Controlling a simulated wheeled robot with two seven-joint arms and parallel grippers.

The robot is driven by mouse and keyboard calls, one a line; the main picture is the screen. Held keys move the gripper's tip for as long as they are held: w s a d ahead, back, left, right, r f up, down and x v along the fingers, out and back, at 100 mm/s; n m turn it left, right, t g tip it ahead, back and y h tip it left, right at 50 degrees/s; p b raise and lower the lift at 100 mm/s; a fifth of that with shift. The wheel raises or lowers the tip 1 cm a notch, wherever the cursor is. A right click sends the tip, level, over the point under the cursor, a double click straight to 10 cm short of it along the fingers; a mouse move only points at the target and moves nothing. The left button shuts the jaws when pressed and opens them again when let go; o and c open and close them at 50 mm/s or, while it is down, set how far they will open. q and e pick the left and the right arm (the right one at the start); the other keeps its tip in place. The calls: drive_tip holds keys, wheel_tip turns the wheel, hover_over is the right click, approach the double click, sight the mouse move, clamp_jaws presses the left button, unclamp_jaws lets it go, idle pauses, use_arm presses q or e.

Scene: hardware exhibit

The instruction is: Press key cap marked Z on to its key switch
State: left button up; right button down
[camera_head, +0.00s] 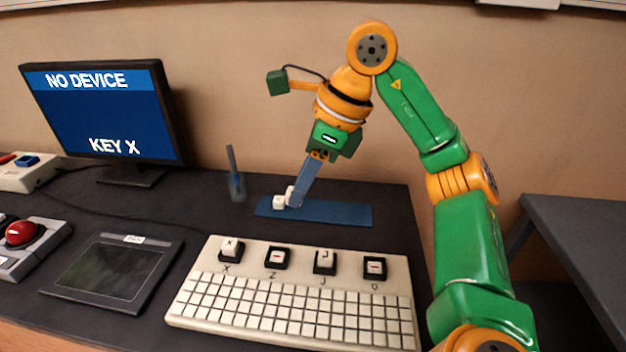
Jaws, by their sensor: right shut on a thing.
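My right gripper (295,201) points down over the blue mat (340,212) behind the keyboard. It is shut on a white key cap (290,191), mostly hidden by the fingers; I cannot read its mark. Another white key cap (279,202) sits on the mat just left of the fingertips; its mark is not legible. My left gripper is not in view.
A monitor (105,110) at the back left reads "NO DEVICE" and "KEY X". A pen holder (237,188) stands left of the mat. A dark tablet (112,272) and a red-button box (25,240) lie at the left. The desk strip between mat and keyboard is clear.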

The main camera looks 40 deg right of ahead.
drive_tip(key=s+a+r+p, duration=0.1)
drive_tip(key=a, duration=0.1)
approach(275, 256)
drive_tip(key=x, duration=0.5)
drive_tip(key=shift+w+a+f, duration=0.1)
drive_tip(key=shift+a+f, duration=0.05)
drive_tip(key=shift+f, duration=0.1)
drive_tip(key=shift+r, duration=0.1)
idle(1.5)
drive_tip(key=shift+f+b, duration=0.4)
drive_tip(key=shift+b, duration=0.15)
idle(0.3)
